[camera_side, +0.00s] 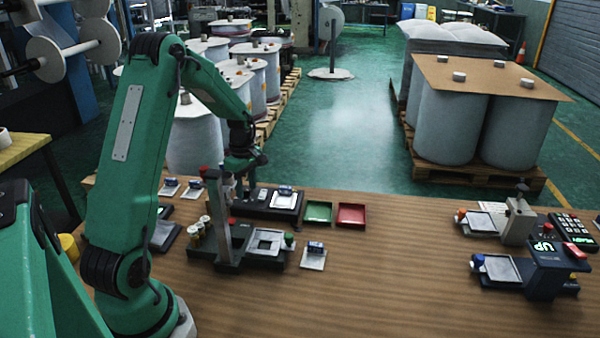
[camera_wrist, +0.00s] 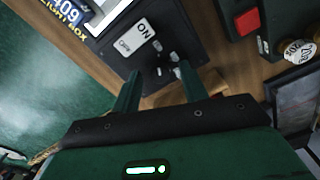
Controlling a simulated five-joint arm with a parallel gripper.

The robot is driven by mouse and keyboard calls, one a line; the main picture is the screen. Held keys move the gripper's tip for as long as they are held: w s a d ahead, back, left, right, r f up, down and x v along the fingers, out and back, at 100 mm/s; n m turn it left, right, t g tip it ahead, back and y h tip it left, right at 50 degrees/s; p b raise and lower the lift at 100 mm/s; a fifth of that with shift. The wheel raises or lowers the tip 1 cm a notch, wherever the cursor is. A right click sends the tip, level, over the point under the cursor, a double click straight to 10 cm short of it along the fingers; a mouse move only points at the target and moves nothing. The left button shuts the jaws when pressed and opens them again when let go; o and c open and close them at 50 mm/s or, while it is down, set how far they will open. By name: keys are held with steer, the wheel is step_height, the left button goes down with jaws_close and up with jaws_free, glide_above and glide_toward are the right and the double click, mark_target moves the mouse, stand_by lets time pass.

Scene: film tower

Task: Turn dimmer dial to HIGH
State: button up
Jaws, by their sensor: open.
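The dark light box (camera_wrist: 172,22) is at the top of the wrist view, with a white label (camera_wrist: 137,38) reading ON and smaller unclear lettering. Small pale metallic parts (camera_wrist: 165,71) sit on it below the label; I cannot tell which is the dimmer dial or its setting. My gripper (camera_wrist: 157,76) is open, its two dark green fingers on either side of these parts. Whether they touch is unclear. In the side view, my gripper (camera_side: 243,172) hangs over the left end of the light box (camera_side: 258,208) and hides that end.
A green tray (camera_side: 318,212) and a red tray (camera_side: 352,216) stand right of the light box. A dark stand with a grey post (camera_side: 226,205) is in front of it. Other devices (camera_side: 545,255) stand at the far right. The bench middle (camera_side: 400,260) is clear.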

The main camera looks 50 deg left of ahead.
jaws_close()
